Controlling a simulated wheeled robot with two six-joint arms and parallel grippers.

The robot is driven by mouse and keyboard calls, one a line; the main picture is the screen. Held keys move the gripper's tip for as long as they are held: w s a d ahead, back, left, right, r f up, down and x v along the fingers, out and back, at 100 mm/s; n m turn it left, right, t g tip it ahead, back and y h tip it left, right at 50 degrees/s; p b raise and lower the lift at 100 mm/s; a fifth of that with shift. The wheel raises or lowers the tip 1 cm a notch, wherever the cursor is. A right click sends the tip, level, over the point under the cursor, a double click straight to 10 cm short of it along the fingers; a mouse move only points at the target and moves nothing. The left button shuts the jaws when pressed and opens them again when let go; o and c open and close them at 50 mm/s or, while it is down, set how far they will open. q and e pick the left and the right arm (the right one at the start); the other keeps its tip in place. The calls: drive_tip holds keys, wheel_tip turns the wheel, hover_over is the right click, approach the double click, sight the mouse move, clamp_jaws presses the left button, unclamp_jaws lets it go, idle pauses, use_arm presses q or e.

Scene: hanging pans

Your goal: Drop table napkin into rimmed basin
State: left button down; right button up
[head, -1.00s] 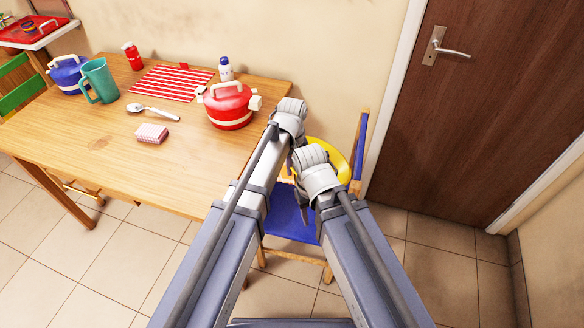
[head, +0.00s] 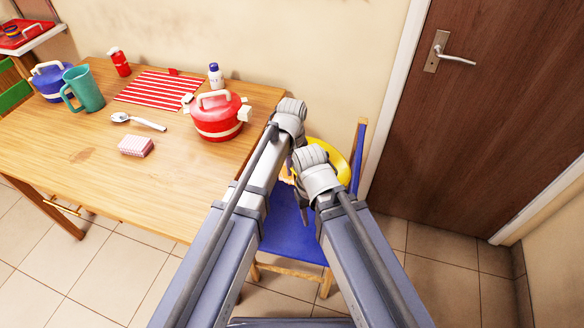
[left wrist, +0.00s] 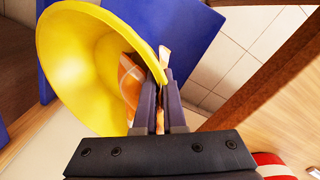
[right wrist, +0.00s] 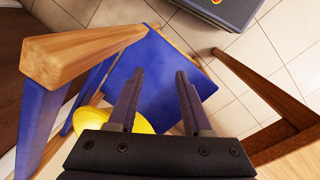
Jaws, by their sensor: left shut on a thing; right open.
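The yellow rimmed basin (head: 343,165) is on or just above the blue chair seat, mostly hidden behind my arms in the head view. It fills the upper left of the left wrist view (left wrist: 75,70). My left gripper (left wrist: 164,75) is shut on an orange-and-white cloth, the napkin (left wrist: 130,82), right at the basin's rim. Part of the napkin shows against the basin's inside; I cannot tell whether it touches the wall. My right gripper (right wrist: 158,75) is open and empty over the chair seat, with the basin's edge (right wrist: 85,118) to its lower left.
The blue chair (head: 290,220) stands beside the wooden table (head: 190,180). The table holds a red pot (head: 217,117), a pink checked block (head: 136,146), a spoon (head: 140,121), a teal pitcher (head: 86,90) and a striped mat (head: 155,90). A brown door (head: 480,120) is at right.

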sight(292, 179)
use_arm(q)
wheel_tip(292, 179, down, 4)
drive_tip(key=b, duration=0.3)
drive_tip(key=shift+f, duration=0.15)
unclamp_jaws()
idle(0.9)
wheel_tip(292, 179, up, 6)
drive_tip(key=p, duration=0.5)
drive_tip(key=shift+f, duration=0.15)
